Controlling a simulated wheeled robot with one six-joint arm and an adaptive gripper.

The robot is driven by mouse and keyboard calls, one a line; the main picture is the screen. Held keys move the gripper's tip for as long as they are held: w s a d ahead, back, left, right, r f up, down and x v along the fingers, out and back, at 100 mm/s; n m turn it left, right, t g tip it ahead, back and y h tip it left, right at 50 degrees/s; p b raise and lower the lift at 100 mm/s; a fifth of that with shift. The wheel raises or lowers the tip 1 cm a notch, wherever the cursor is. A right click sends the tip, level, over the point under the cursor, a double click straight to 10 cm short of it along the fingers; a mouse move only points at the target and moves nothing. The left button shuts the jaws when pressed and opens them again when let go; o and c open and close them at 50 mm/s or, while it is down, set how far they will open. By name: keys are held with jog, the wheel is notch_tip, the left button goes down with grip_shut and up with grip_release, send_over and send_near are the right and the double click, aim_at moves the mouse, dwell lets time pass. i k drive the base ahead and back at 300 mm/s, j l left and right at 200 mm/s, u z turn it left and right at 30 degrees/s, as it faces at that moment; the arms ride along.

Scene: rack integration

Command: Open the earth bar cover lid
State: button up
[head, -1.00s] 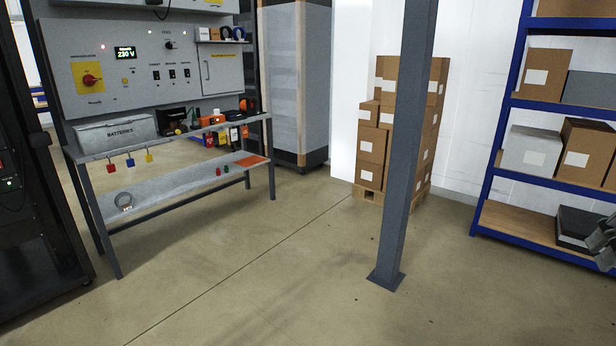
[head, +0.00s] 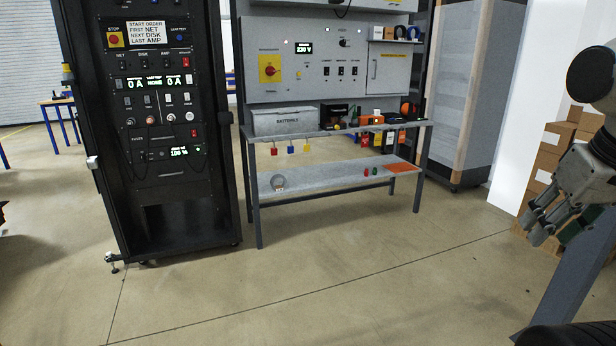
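I cannot make out any cover clearly marked as the earth bar lid. A grey hinged door (head: 388,72) with a handle and a small yellow label is on the right of the wall panel; it looks closed, and its label is too small to read. My gripper (head: 541,220) hangs at the right edge, fingers pointing down and left, well apart from the door and the bench. Its fingers overlap from this angle, and I see nothing clearly held.
A black rack (head: 165,204) stands at left. The bench (head: 335,178) carries a grey batteries box (head: 285,124), hanging coloured tags and small tools. A dark post (head: 570,275) stands close at right, near stacked cartons (head: 548,160). Floor before the bench is clear.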

aim_at(335, 109)
jog(key=i+u, duration=0.45)
jog(key=i, duration=0.55)
jog(key=i+j+z, duration=0.35)
jog(key=i, duration=0.35)
jog(key=i+j+z, duration=0.3)
jog(key=i+j, duration=0.2)
jog(key=i, duration=0.15)
jog(key=i+l+z, duration=0.1)
jog(key=i, duration=0.25)
jog(key=i+l, duration=0.35)
jog(key=i+l+z, duration=0.1)
jog(key=i+l, duration=0.25)
jog(key=l, duration=0.25)
